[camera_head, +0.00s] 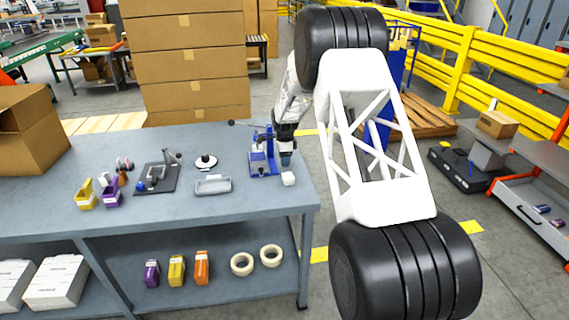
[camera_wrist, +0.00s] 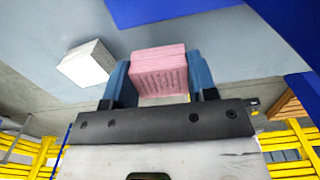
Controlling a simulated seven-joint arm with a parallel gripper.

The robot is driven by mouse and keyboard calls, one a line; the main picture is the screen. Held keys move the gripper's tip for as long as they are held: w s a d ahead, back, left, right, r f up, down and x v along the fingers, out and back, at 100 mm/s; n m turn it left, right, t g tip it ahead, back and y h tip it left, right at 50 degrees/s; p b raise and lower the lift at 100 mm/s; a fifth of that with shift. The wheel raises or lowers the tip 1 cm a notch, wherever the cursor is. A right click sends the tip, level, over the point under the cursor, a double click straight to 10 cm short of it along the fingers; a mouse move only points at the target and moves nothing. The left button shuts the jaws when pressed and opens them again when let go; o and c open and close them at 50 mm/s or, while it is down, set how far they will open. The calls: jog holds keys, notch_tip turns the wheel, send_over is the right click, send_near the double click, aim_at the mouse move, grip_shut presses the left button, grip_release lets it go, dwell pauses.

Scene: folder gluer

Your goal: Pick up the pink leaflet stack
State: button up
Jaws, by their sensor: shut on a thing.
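The pink leaflet stack (camera_wrist: 158,72) sits between the two blue fingers of my gripper (camera_wrist: 157,80) in the wrist view. My gripper is shut on it, with a finger against each side. In the head view my gripper (camera_head: 286,158) points down at the right end of the grey table, beside a blue press (camera_head: 262,160). The pink stack is hidden or too small to make out there. I cannot tell whether it touches the table.
A white block (camera_head: 288,179) lies on the table just in front of my gripper; it also shows in the wrist view (camera_wrist: 88,63). A grey tray (camera_head: 213,185) and a black-based tool (camera_head: 157,178) stand further left. The table's right edge (camera_head: 312,190) is close.

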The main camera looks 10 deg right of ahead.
jog(key=shift+s+r, duration=0.25)
jog(key=shift+r, duration=0.15)
jog(key=s, duration=0.5)
jog(key=s+r, duration=0.1)
jog(key=s, duration=0.9)
jog(key=shift+s+r, duration=0.2)
jog(key=shift+s, duration=0.05)
jog(key=shift+w, duration=0.1)
jog(key=w+a+r, duration=0.1)
jog(key=w+a, duration=0.2)
jog(key=w, duration=0.2)
jog(key=w+a+r, duration=0.1)
jog(key=w+a, duration=0.3)
jog(key=w, duration=0.2)
jog(key=w+a, duration=0.3)
jog(key=w, duration=0.3)
jog(key=shift+a+r, duration=0.4)
jog(key=shift+s+f, duration=0.1)
jog(key=shift+f, duration=0.1)
jog(key=shift+f, duration=2.75)
